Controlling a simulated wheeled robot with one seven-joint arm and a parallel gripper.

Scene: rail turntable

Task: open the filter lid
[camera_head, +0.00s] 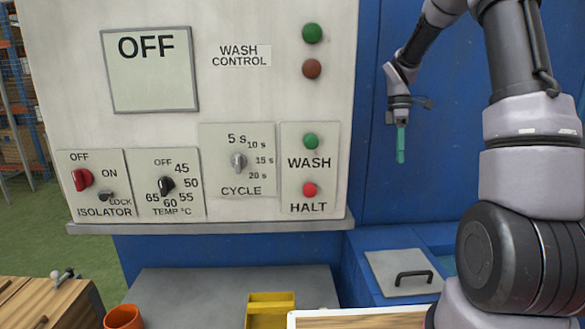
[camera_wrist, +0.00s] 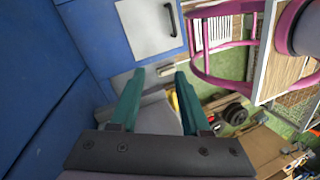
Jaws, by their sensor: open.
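The filter lid (camera_head: 385,275) is a flat light-grey plate with a black bar handle (camera_head: 413,276), lying closed on the blue housing at the lower right of the head view. The lid also shows at the top of the wrist view (camera_wrist: 143,28), with its handle (camera_wrist: 172,18) at its right edge. My gripper (camera_head: 400,160) hangs with teal fingers pointing down in front of the blue wall, above the lid and apart from it. In the wrist view the two teal fingers (camera_wrist: 160,75) are spread with nothing between them.
A white control panel (camera_head: 225,120) with knobs and buttons juts out left of my gripper, with a ledge (camera_head: 215,224) below. A yellow tray (camera_head: 270,300) and an orange cup (camera_head: 123,317) stand low in front. A pink frame (camera_wrist: 200,50) is beside the lid in the wrist view.

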